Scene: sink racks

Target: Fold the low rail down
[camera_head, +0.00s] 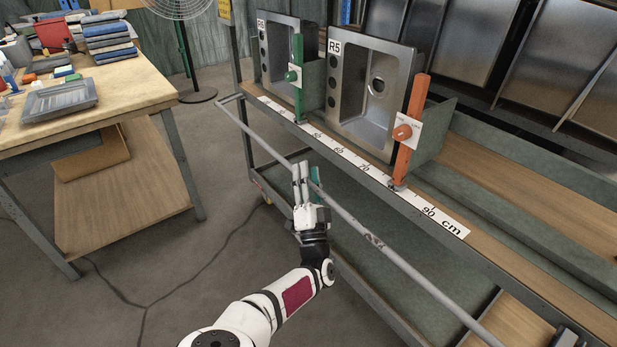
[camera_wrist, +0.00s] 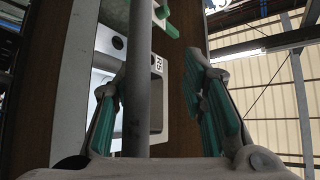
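The low rail (camera_head: 408,268) is a long thin grey bar running along the front of the rack, out from its shelf edge. My gripper (camera_head: 306,174) is at the rail, toward its far end. In the wrist view the rail (camera_wrist: 136,80) runs upright between my two green-padded fingers (camera_wrist: 160,105). The fingers are spread apart. The rail lies close to the left finger, and a wide gap separates it from the right finger. I cannot tell whether the left finger touches it.
Two steel sinks (camera_head: 372,90) stand on the rack behind a green post (camera_head: 298,78) and an orange post (camera_head: 411,130). A white centimetre scale (camera_head: 350,160) runs along the shelf edge. A wooden workbench (camera_head: 135,84) stands at left, with open floor between.

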